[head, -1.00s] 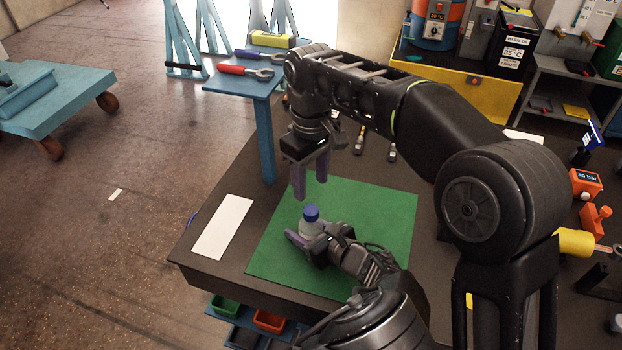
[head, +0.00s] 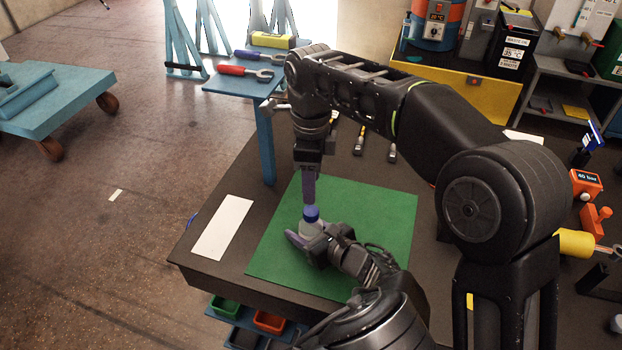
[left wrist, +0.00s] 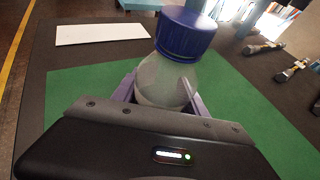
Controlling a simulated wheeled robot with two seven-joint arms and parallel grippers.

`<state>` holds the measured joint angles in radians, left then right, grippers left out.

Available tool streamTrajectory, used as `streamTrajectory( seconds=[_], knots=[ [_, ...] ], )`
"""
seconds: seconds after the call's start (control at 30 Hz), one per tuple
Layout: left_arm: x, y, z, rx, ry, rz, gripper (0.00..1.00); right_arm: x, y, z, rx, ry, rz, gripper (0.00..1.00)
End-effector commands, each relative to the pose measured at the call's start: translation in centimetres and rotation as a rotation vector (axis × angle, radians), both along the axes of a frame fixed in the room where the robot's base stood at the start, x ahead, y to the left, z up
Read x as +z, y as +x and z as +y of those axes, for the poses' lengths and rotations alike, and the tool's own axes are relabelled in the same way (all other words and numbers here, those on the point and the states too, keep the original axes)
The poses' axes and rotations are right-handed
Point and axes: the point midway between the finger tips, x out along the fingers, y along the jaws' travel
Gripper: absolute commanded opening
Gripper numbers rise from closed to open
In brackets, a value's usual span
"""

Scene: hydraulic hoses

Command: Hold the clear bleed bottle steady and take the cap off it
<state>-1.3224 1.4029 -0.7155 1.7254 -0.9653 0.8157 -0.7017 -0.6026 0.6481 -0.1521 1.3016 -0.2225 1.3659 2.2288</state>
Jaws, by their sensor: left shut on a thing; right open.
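The clear bleed bottle (head: 309,229) stands upright on the green mat (head: 380,215), with its blue cap (head: 311,213) on top. My left gripper (head: 303,239) is shut on the bottle's body from the near side. In the left wrist view the bottle (left wrist: 165,80) sits between the purple fingers, and its blue cap (left wrist: 186,33) is in full view. My right gripper (head: 310,202) points straight down over the cap, its fingertips at the cap's height or just above. It is open. The head view sees its fingers edge-on, so contact with the cap cannot be told.
A white sheet (head: 223,227) lies on the dark bench left of the mat. A blue stand (head: 240,86) with a red-handled wrench (head: 240,70) is behind. Several tools lie beyond the mat. An orange gauge (head: 586,183) is at right. The mat's right part is clear.

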Motion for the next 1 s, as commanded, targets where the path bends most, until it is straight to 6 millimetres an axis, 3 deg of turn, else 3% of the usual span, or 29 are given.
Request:
streamTrajectory(
  seconds=[0.2,0.63,0.77,1.0],
  knots=[
    [0.0,0.0,0.0,0.0,0.0,0.0,0.0,0.0,0.0,0.0,-0.182,0.0,0.0,0.49],
    [0.0,0.0,0.0,0.0,0.0,0.0,0.0,-0.2,0.0,0.0,-0.195,-0.001,0.001,0.49],
    [0.0,0.0,0.0,0.0,0.0,0.0,0.0,-1.1,0.0,0.0,-0.195,-0.001,0.001,0.49],
    [0.0,0.0,0.0,0.0,0.0,0.0,0.0,-4.5,-0.1,0.0,-0.193,-0.001,0.003,0.49]
  ],
)
